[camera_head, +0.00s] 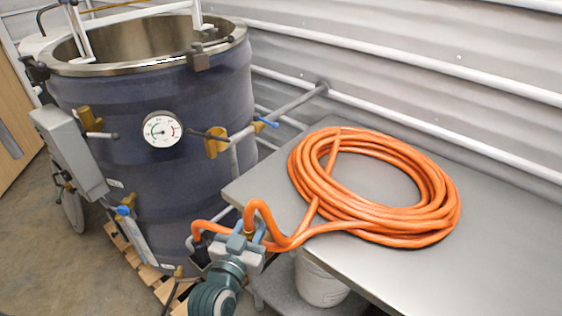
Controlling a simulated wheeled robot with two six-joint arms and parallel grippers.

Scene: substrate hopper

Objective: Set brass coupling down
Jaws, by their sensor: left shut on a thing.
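My left gripper (250,240) is at the left front corner of the steel table, shut on the brass coupling (249,233). Only a little of the coupling shows, between the gripper's fingers. The orange hose (420,228) rises from the coupling, bends over and runs to a large coil lying on the table. Another short bend of orange hose shows just left of the gripper. My right gripper is not in view.
The steel table (500,262) has bare room right of and in front of the coil. A dark blue hopper (195,190) with a dial gauge (162,129), brass valves and a grey box (68,150) stands at the left. A white bucket (320,284) sits under the table.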

